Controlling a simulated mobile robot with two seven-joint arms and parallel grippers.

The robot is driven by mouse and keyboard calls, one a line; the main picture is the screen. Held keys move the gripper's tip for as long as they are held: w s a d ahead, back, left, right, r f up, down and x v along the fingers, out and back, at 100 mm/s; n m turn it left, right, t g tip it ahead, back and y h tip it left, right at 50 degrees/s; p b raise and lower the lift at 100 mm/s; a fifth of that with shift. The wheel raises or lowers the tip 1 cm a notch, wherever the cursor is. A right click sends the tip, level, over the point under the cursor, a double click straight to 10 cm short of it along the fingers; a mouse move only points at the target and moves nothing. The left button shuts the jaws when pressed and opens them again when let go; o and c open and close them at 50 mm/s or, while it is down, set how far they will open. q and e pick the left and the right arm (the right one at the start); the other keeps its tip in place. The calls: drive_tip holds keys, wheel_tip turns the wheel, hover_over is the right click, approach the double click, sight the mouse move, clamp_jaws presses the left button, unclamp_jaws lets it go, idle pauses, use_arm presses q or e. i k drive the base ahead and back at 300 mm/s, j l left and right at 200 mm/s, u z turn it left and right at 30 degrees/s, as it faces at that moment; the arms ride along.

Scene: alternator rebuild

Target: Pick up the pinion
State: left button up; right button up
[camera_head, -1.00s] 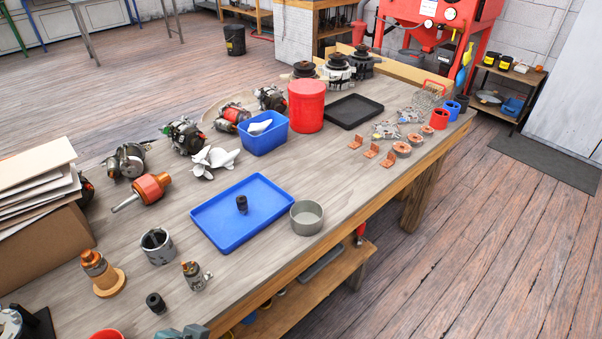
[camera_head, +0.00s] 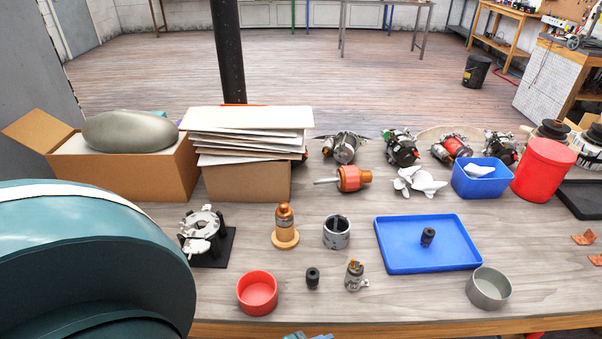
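Two small dark cylindrical parts show in the head view. One dark part (camera_head: 312,277) stands on the bench near the front edge, between a red bowl and a small metal and copper part. The other dark part (camera_head: 428,237) stands in the blue tray (camera_head: 388,260). I cannot tell for certain from their looks which is the pinion. Neither is touched by a gripper. No gripper can be made out. A blue-grey piece is just cut off by the bottom edge, and I cannot tell what it is.
The red bowl (camera_head: 257,292), metal and copper part (camera_head: 356,276), metal ring (camera_head: 337,232), copper-topped part on a wooden base (camera_head: 285,226) and grey bowl (camera_head: 489,288) stand nearby. Cardboard boxes (camera_head: 248,183) stand behind. A large teal body blocks the lower left.

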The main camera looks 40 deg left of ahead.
sight(312, 273)
drive_tip(key=u, duration=1.15)
drive_tip(key=k+j+u, duration=0.55)
drive_tip(key=i+j, duration=0.1)
drive_tip(key=i, duration=0.25)
